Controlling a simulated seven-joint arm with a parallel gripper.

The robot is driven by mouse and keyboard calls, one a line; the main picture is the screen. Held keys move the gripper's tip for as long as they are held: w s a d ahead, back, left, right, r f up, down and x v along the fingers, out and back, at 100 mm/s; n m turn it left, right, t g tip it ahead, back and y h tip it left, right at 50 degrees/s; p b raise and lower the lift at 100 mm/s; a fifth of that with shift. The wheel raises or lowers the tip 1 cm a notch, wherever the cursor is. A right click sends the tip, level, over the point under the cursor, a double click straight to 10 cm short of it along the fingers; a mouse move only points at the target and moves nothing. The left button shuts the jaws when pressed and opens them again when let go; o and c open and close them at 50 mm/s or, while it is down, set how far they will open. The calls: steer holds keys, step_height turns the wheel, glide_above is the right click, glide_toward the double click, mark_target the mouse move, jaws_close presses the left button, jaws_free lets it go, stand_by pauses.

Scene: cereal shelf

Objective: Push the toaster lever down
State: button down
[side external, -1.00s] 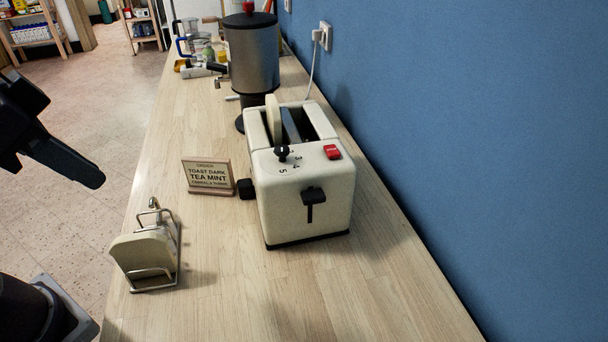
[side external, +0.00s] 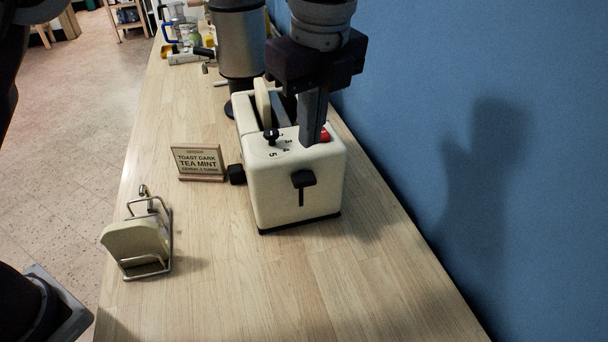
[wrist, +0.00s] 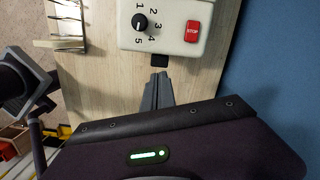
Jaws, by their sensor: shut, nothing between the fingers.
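The cream toaster (side external: 270,200) stands on the wooden counter. Its black lever (side external: 304,180) is at the top of the vertical slot on the near end face; it also shows in the wrist view (wrist: 160,61). A slice of bread (side external: 262,100) sticks up from one toaster slot. My gripper (side external: 311,143) points down above the lever, its fingers shut and empty. In the side view the fingers overlap the toaster's top beside the red stop button. In the wrist view the fingertips (wrist: 161,76) appear close to the lever; I see no clear contact.
A black dial (side external: 271,136) is on the toaster's top and a black knob (side external: 237,174) on its left side. A sign (side external: 200,162) and a wire rack with bread (side external: 140,245) stand to the left. The blue wall is close on the right.

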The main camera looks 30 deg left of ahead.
mark_target(307, 186)
steer(key=shift+w+a+f, duration=0.1)
steer(key=shift+a+f, duration=0.1)
steer(key=shift+f, duration=1.55)
steer(key=shift+w+a+f, duration=0.1)
steer(key=shift+a+f, duration=0.1)
steer(key=shift+f, duration=1.55)
step_height(307, 186, down, 7)
steer(key=shift+f, duration=0.1)
steer(key=d, duration=0.1)
steer(key=s+d+r, duration=0.1)
steer(key=shift+s+d, duration=0.15)
steer(key=shift+d, duration=0.2)
steer(key=shift+r, duration=0.1)
step_height(307, 186, up, 7)
steer(key=shift+s+d, duration=0.2)
steer(key=shift+d, duration=0.15)
